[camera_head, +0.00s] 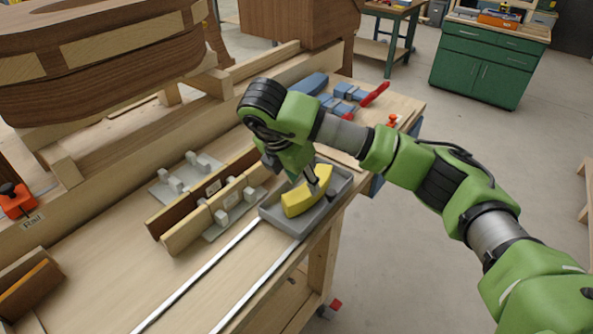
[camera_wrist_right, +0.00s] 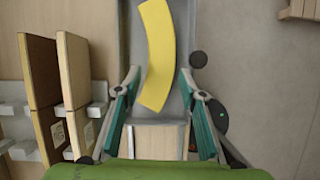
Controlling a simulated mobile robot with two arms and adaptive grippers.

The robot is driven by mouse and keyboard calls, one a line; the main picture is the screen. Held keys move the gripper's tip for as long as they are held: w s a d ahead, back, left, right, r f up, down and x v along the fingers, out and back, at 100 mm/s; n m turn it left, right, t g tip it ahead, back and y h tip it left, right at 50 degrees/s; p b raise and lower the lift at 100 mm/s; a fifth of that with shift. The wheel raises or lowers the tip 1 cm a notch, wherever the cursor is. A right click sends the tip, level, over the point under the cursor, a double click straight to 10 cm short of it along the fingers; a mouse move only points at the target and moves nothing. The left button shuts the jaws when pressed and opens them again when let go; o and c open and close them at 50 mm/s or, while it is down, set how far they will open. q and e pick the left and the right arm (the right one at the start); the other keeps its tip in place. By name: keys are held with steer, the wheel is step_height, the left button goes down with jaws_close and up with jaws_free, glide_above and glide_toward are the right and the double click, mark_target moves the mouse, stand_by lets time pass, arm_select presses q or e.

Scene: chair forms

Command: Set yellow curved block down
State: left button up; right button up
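The yellow curved block (camera_head: 298,201) lies in a grey tray (camera_head: 340,188) at the right edge of the workbench. In the right wrist view the block (camera_wrist_right: 160,45) runs from the top edge down to between my fingers, over the grey tray floor (camera_wrist_right: 130,25). My right gripper (camera_head: 314,180) is right above the block, pointing down. In the wrist view its two fingers (camera_wrist_right: 160,74) are spread, with a gap on each side of the block. The wrist hides part of the tray from the head camera. My left gripper is in neither view.
Two upright wooden boards (camera_head: 210,207) in grey holders stand left of the tray. Two metal rails (camera_head: 205,270) run along the bench towards the front. Blue and red clamps (camera_head: 352,95) lie behind. A large wooden form (camera_head: 100,60) fills the back left. Floor is open at right.

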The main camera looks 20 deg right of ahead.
steer(key=v, duration=0.6)
steer(key=shift+r, duration=0.25)
